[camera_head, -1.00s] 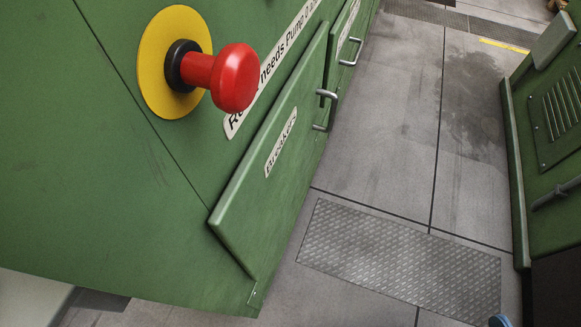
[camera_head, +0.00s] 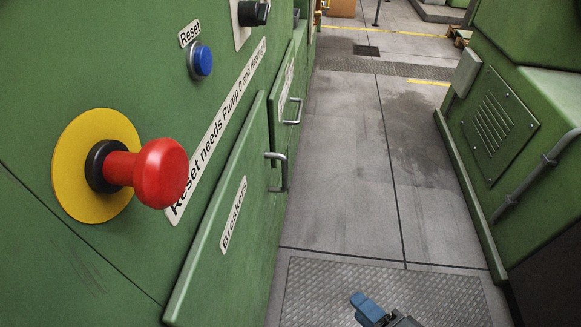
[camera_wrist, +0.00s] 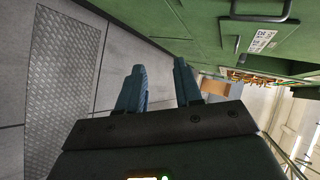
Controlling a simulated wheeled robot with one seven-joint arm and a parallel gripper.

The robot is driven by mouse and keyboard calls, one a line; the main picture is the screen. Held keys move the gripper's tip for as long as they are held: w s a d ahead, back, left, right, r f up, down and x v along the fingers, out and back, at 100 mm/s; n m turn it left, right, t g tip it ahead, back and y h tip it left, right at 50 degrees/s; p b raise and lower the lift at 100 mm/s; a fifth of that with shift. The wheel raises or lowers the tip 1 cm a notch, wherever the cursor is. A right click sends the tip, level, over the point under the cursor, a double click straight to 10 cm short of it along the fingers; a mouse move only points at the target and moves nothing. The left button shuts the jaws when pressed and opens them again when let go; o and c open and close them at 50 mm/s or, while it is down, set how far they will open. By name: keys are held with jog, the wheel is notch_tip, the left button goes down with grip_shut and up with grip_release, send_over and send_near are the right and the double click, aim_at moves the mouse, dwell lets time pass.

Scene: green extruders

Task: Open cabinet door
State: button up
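A green cabinet door labelled "Breakers" (camera_head: 222,250) is on the left in the head view, with a metal bar handle (camera_head: 281,172) near its far edge. The door looks closed. A second green door with its own handle (camera_head: 294,110) is just beyond it. My gripper (camera_head: 372,308) shows at the bottom of the head view, right of the door and apart from it, over the floor plate. In the wrist view my gripper (camera_wrist: 160,80) has its two blue fingers apart with nothing between them. A dark handle (camera_wrist: 258,12) shows at the top of the wrist view.
A red push button (camera_head: 160,173) on a yellow disc sticks out from the cabinet, with a blue reset button (camera_head: 201,61) above. A green machine (camera_head: 520,120) with a pipe stands on the right. The floor aisle (camera_head: 345,150) between is clear.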

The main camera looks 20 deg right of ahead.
jog(key=w+f+m+y, duration=0.1)
jog(key=w+m+y, duration=0.1)
jog(key=w+m, duration=0.35)
notch_tip(320, 180, up, 12)
jog(key=m+y+b, duration=0.1)
jog(key=m+y, duration=0.4)
jog(key=y, duration=0.5)
send_over(285, 186)
jog(key=shift+w+r, duration=0.15)
jog(key=shift+w, duration=0.2)
grip_shut()
jog(key=shift+d, duration=0.1)
